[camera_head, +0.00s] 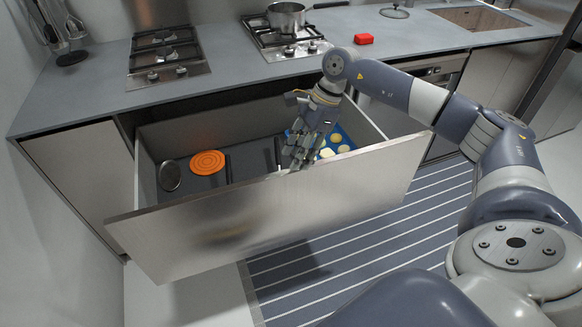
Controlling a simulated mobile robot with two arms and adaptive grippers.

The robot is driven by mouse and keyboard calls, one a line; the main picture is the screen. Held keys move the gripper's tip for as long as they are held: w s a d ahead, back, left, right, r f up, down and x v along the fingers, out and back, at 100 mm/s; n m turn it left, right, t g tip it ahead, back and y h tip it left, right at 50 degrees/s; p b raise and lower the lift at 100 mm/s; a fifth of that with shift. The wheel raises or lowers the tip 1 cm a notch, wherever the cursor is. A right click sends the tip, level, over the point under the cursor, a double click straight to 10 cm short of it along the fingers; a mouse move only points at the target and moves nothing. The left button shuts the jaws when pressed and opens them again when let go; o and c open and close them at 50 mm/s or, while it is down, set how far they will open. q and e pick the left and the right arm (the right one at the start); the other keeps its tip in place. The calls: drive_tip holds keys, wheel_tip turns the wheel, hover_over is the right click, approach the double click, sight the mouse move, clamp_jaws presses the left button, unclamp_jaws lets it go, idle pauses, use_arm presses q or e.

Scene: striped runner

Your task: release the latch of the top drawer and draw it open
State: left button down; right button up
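The top drawer (285,212) stands drawn well out from under the counter, its broad metal front tilted in the picture and its inside exposed. My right gripper (297,163) reaches down over the drawer from the right, its fingers at the inner side of the front's top edge, right of the middle. I cannot tell whether the fingers touch the edge or whether they are open or shut. The latch cannot be made out. My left gripper is not in view.
The drawer holds an orange round trivet (207,163), a dark oval item (170,176) and a blue tray (345,138) with pale round pieces. The striped runner (345,248) lies in front.

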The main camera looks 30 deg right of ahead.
drive_tip(key=v, duration=0.5)
idle(0.4)
